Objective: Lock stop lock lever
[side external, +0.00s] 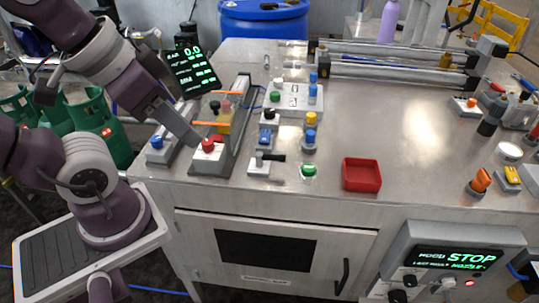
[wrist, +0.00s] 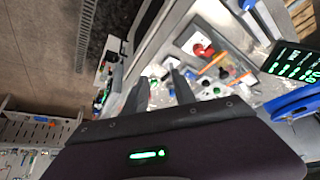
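A small lever with a black handle (side external: 272,157) stands on a white block (side external: 259,168) near the table's front edge; it may be the stop lock lever, but no label is readable. A red button (side external: 208,145) on a white box is left of it, and a red button on a white plate shows in the wrist view (wrist: 203,50). My gripper (side external: 197,142) points down beside the red button in the side view; I cannot tell whether it touches. In the wrist view my gripper (wrist: 160,75) has its two fingers apart, with nothing clearly held between them.
A blue button box (side external: 156,143) stands left of my gripper. A guarded frame with an orange bar (side external: 215,123) rises close behind it. A green button (side external: 309,169) and a red tray (side external: 361,175) are to the right. The right-centre tabletop is clear.

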